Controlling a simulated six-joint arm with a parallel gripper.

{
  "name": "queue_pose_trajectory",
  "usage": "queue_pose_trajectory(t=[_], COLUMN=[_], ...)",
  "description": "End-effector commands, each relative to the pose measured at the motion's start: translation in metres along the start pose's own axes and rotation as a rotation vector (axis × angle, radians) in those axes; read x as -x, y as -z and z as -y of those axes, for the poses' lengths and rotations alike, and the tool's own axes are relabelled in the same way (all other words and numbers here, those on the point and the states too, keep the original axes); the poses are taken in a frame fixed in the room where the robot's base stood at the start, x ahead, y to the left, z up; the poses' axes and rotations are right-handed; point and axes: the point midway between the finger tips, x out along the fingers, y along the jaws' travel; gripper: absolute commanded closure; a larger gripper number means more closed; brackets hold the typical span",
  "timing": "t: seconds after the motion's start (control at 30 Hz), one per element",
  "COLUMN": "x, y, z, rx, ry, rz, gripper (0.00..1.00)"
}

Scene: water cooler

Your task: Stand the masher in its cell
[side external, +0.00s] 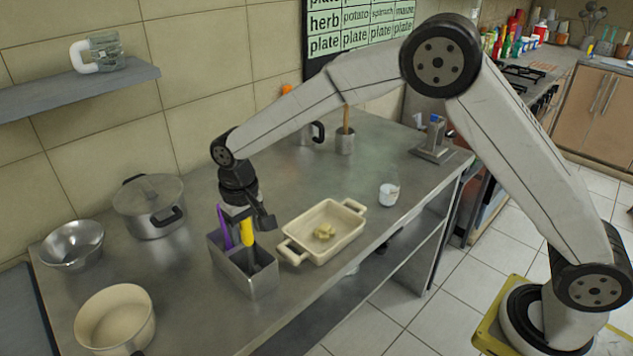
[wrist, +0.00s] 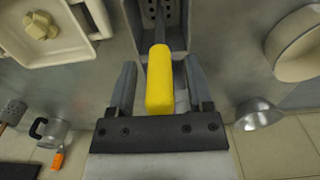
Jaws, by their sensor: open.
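The yellow-handled tool (side external: 247,233), likely the masher, stands handle up in the grey metal caddy (side external: 228,266); its head is hidden inside. In the wrist view its yellow handle (wrist: 159,80) lies between my two fingers, with a dark shaft running down into the caddy (wrist: 177,12). My gripper (side external: 248,218) is open, just above the caddy, with its fingers either side of the handle (wrist: 160,85). A gap shows on both sides of the handle. A purple-handled utensil (side external: 224,229) stands in the caddy on the left.
A cream baking dish (side external: 340,240) with a yellowish lump stands close right of the caddy. A lidded pot (side external: 150,207), a metal bowl (side external: 72,246) and a cream pot (side external: 115,318) stand to the left. A white cup (side external: 388,194) is farther right.

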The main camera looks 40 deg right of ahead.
Motion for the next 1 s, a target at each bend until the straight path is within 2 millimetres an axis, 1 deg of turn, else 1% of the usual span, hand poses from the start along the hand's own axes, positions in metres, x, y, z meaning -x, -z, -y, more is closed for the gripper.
queue_pose_trajectory(t=[0.17, 0.37, 0.57, 0.8, 1.0], x=[0.004, 0.019, 0.048, 0.087, 0.112], y=[0.000, 0.001, 0.001, 0.001, 0.001], z=[0.000, 0.000, 0.000, 0.000, 0.000], rx=[0.000, 0.000, 0.000, 0.000, 0.000], ry=[0.001, 0.001, 0.001, 0.001, 0.000], rz=[-0.002, -0.003, -0.003, -0.003, -0.001], gripper=[0.35, 0.35, 0.35, 0.35, 0.35])
